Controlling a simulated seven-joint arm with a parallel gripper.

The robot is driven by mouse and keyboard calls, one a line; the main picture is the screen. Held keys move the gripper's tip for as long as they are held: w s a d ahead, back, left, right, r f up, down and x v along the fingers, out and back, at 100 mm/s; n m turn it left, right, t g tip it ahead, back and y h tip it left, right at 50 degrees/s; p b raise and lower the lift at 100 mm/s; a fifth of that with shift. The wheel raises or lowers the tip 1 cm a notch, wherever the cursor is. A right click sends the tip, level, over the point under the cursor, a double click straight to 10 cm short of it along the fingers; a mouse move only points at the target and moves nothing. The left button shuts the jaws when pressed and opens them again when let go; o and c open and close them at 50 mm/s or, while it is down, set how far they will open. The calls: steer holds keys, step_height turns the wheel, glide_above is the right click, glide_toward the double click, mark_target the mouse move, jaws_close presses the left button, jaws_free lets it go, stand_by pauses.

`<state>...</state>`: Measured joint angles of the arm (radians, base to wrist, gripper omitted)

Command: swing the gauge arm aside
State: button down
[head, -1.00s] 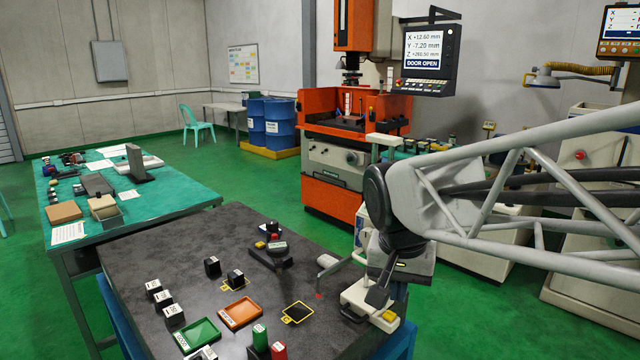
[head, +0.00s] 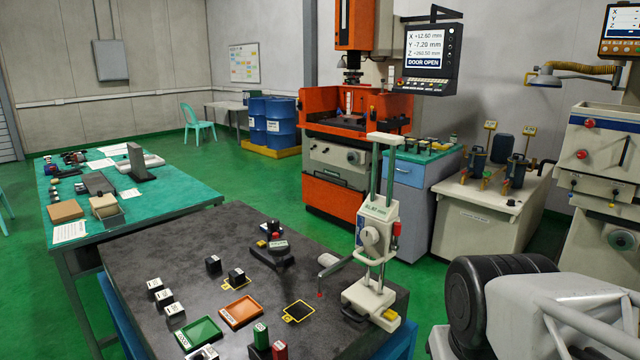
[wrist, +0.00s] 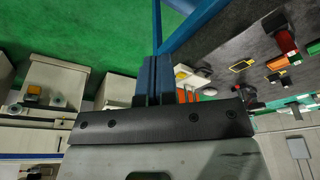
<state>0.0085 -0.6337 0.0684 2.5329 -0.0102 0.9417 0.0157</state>
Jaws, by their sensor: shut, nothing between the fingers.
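The height gauge (head: 374,236) stands upright on the right end of the dark table, on a pale base. Its gauge arm (head: 335,265) reaches left from the column over the tabletop, with a small red tip low at its end. My gripper shows in the wrist view (wrist: 156,62) as two dark bluish fingers closed together, with nothing between them. It is apart from the gauge. In the head view only my arm's links show at the lower right; the fingers are out of that picture. A pale piece beside the fingers in the wrist view looks like the gauge base, partly hidden.
On the dark table (head: 150,262) are a green tray (head: 199,333), an orange tray (head: 240,310), a yellow-outlined square (head: 299,312), a black fixture (head: 272,252) and several small dark blocks. A blue-grey cabinet (head: 418,190) stands behind the gauge.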

steer(key=w+a+r+n+g+h, duration=0.1)
steer(key=w+a+r+n+h, duration=0.15)
steer(key=w+a+n, duration=0.7)
steer(key=w+a+r+n+g+h, duration=0.1)
steer(key=w+a+r+n, duration=0.4)
steer(key=w, duration=0.9)
steer(key=w+a+f+n+t+h, duration=0.1)
steer(key=w+a, duration=0.3)
steer(key=a, duration=0.6)
steer(key=w+a+f+n+t+h, duration=0.1)
steer(key=w+a+n, duration=0.3)
steer(key=a, duration=0.6)
steer(key=w+a+f+n+t+h, duration=0.1)
steer(key=w+a+f+n+h, duration=0.1)
steer(key=a, duration=0.8)
steer(key=shift+w+a+n, duration=0.15)
steer(key=shift+w+n, duration=0.5)
steer(key=shift+w, duration=0.5)
steer(key=shift+f+h, duration=0.2)
steer(key=shift+h, duration=0.05)
